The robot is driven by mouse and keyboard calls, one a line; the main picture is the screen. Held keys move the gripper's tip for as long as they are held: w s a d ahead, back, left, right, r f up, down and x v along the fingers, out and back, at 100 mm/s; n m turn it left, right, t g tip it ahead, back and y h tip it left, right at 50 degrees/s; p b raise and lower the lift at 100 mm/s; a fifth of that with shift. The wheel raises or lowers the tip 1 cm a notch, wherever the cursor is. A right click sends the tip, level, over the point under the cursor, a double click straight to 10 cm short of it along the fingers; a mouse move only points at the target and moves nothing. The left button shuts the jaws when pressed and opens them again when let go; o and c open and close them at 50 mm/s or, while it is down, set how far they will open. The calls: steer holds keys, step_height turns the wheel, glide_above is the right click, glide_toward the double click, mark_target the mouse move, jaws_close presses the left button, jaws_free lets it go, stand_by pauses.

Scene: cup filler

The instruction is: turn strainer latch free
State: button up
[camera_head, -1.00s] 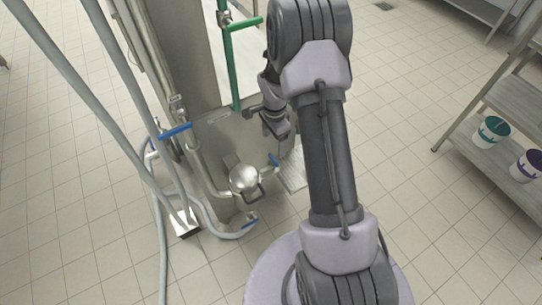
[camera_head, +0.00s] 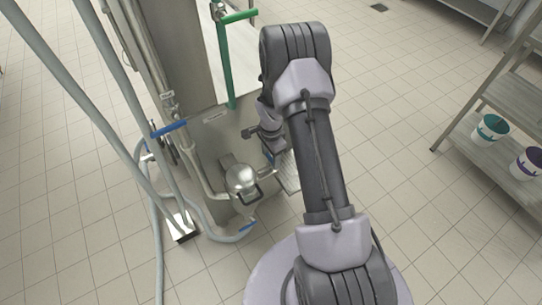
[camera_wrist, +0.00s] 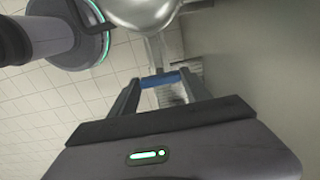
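The strainer is a rounded steel body (camera_head: 240,178) low at the front of the steel machine, and it fills the top of the wrist view (camera_wrist: 145,8). A dark loop (camera_head: 248,194) on its front side may be the latch; it also shows in the wrist view (camera_wrist: 98,22). My gripper (camera_wrist: 160,78) is open, with a finger on either side of a blue handle (camera_wrist: 160,80) on the pipe below the strainer. I cannot tell whether the fingers touch it.
The machine's steel panel (camera_head: 218,130) stands close beside my gripper. Grey hoses (camera_head: 110,110) and a blue-handled valve (camera_head: 168,129) are at left. A shelf (camera_head: 480,150) with two buckets stands at right. The tiled floor between is clear.

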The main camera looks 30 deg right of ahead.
steer(key=shift+c, duration=1.2)
steer(key=shift+n, duration=0.4)
steer(key=n, duration=0.7)
steer(key=shift+n+b, duration=0.3)
steer(key=n, duration=0.4)
steer(key=shift+n, duration=0.3)
steer(key=n, duration=0.4)
steer(key=shift+n, duration=0.4)
steer(key=shift+p, duration=0.3)
steer(key=o, duration=1.4)
steer(key=shift+c, duration=0.2)
